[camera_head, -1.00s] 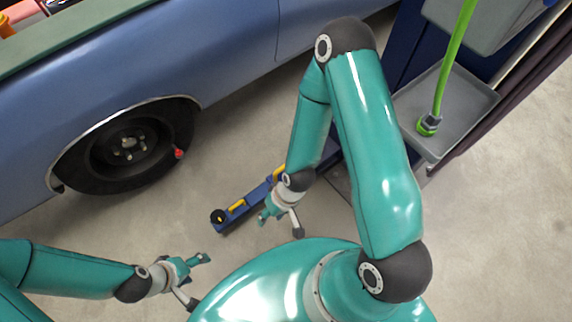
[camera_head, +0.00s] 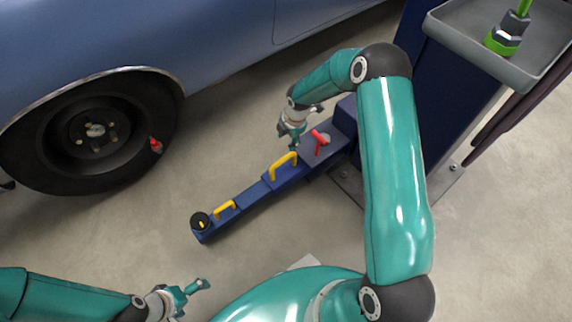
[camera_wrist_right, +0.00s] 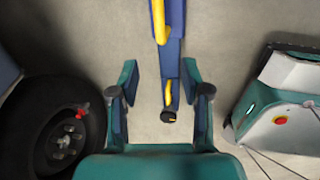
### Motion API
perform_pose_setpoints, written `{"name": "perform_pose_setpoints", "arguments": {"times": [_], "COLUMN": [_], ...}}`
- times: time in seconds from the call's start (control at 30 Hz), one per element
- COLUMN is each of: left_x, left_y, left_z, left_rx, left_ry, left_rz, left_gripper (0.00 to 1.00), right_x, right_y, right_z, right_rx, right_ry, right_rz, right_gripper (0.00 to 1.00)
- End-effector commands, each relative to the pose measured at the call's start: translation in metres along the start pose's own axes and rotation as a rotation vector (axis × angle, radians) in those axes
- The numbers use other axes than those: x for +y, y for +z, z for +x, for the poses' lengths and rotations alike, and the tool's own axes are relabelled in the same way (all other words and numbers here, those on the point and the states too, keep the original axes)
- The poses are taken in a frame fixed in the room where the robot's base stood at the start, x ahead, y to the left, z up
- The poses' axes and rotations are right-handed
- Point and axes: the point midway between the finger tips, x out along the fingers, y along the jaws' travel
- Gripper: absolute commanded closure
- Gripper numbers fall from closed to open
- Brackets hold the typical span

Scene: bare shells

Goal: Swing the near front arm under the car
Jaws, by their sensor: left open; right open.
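The near front lift arm is a blue beam (camera_head: 250,197) reaching from the post toward lower left, clear of the car. It has two yellow handles (camera_head: 283,165), a red lever (camera_head: 320,141) near the post and a round black pad (camera_head: 200,221) at its free end. My right gripper (camera_head: 306,128) is open and empty, beside the lever on the car side. The right wrist view shows the beam (camera_wrist_right: 173,60) running between and beyond its fingers. My left gripper (camera_head: 190,298) is open and empty at the bottom left. The blue car (camera_head: 225,40) stands at upper left.
The car's front wheel (camera_head: 95,132) has a red-tipped part on its tyre. The dark blue lift post (camera_head: 440,110) stands at right, with a grey tray (camera_head: 545,50) holding a green-ended fitting. Bare concrete floor lies between the wheel and the beam.

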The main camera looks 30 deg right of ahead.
Motion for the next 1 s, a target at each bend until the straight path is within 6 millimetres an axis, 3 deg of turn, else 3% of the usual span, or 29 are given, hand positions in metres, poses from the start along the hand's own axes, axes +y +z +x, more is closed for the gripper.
{"name": "perform_pose_setpoints", "arguments": {"times": [0.27, 0.8, 1.0], "left_x": [-0.004, -0.016, -0.019], "left_y": [0.000, 0.000, 0.000], "left_z": [0.011, 0.045, 0.053], "left_rx": [0.001, 0.000, 0.000], "left_ry": [0.000, 0.000, 0.000], "left_rz": [0.000, 0.000, 0.000], "left_gripper": [0.05, 0.05, 0.05], "right_x": [0.001, 0.001, 0.001], "right_y": [0.009, 0.010, 0.010], "right_z": [0.024, 0.136, 0.161], "right_rx": [-0.015, -0.015, -0.015], "right_ry": [-0.003, -0.002, -0.001], "right_rz": [-0.040, -0.037, -0.036], "right_gripper": [0.53, 0.53, 0.53]}}
